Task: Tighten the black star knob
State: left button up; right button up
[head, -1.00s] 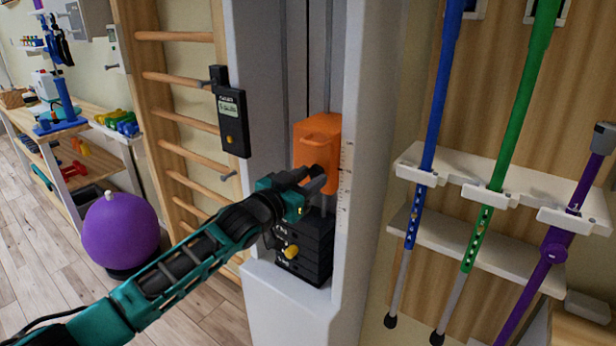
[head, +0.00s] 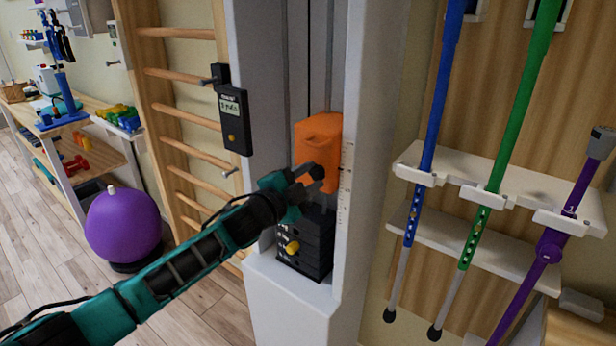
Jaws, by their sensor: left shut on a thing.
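The black star knob (head: 317,172) is on the front of the orange carriage (head: 318,137), inside the white column of the pulley machine. My left gripper (head: 313,180) is at the knob, its fingers shut on it. The fingers and wrist hide part of the knob and the lower part of the carriage. My right gripper is not in view.
A black weight stack (head: 306,248) with a yellow pin knob (head: 292,247) sits below the carriage. A black display unit (head: 233,118) hangs left of the column (head: 375,130). Blue, green and purple crutches stand in a white rack (head: 480,190) at right.

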pick_arm(q)
jog(key=m, duration=0.4)
jog(key=shift+r+m, duration=0.1)
jog(key=shift+m, duration=0.2)
jog(key=m, duration=0.3)
jog(key=shift+m, duration=0.3)
jog(key=m, duration=0.4)
jog(key=shift+r+m+p, duration=0.1)
jog(key=shift+m+p, duration=0.2)
jog(key=shift+m, duration=1.8)
jog(key=o, duration=1)
jog(key=shift+o, duration=0.2)
